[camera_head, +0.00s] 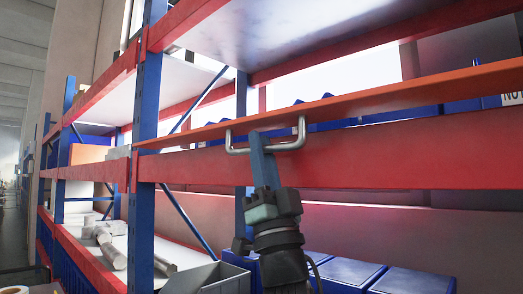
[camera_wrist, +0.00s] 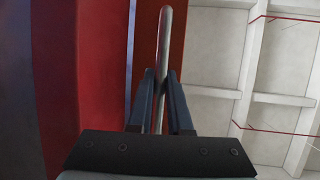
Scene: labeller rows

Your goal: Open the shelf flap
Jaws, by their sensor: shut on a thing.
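The shelf flap (camera_head: 390,99) is a long thin orange panel in the head view, seen nearly edge-on along the upper side of a red shelf beam. A grey U-shaped handle (camera_head: 300,133) hangs from its lower side. My gripper (camera_head: 262,143) reaches up from below and is shut on the middle of the handle bar. In the wrist view the handle (camera_wrist: 165,40) runs up between the two blue fingers of my gripper (camera_wrist: 161,78). The hinge of the flap is not clear to see.
A red beam (camera_head: 420,155) runs just behind the handle. Blue bins (camera_head: 340,272) and a grey bin (camera_head: 208,278) stand below, close to my arm. A blue upright (camera_head: 143,110) is to the left. More blue bins show behind the flap.

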